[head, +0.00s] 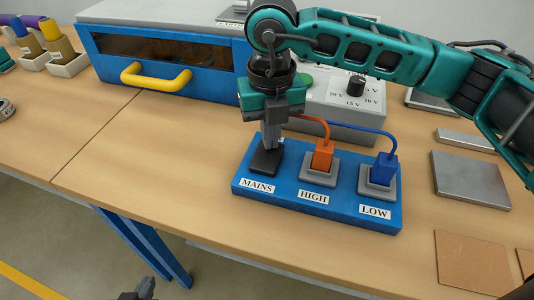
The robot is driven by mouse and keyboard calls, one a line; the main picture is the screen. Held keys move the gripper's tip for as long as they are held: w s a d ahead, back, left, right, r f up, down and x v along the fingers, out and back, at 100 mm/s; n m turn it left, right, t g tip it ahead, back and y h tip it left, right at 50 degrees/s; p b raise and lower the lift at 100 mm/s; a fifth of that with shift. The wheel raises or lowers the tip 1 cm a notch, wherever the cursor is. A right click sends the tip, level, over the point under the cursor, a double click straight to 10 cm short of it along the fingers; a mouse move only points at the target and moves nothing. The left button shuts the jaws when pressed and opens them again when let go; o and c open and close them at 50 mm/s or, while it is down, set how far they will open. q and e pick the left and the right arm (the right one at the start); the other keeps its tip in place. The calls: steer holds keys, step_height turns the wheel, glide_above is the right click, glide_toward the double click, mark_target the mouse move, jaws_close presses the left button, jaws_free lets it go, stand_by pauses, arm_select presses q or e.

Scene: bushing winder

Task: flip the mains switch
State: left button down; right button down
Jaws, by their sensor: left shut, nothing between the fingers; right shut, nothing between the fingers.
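The mains switch (264,164) is a dark grey rocker at the left end of a blue panel (318,211), above the label MAINS. My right gripper (271,145) points down at it with shut, empty fingers. The fingertips are at the switch's far part and seem to touch it, though contact is hard to tell. The gripper hides part of the switch's far side. My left gripper (142,291) is shut and empty, low at the bottom edge of the view, away from the panel and only partly in frame.
An orange plug (322,156) sits at HIGH and a blue plug (384,170) at LOW, their cables running to a grey dial box (340,124). A blue cabinet with a yellow handle (156,78) stands behind. Metal plates (470,180) lie right; the table's left front is clear.

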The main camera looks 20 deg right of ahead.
steer(key=shift+f+b, duration=0.3)
steer(key=shift+f, duration=0.1)
steer(key=shift+r, duration=0.15)
steer(key=shift+r+p, duration=2.15)
steer(key=shift+r, duration=1.3)
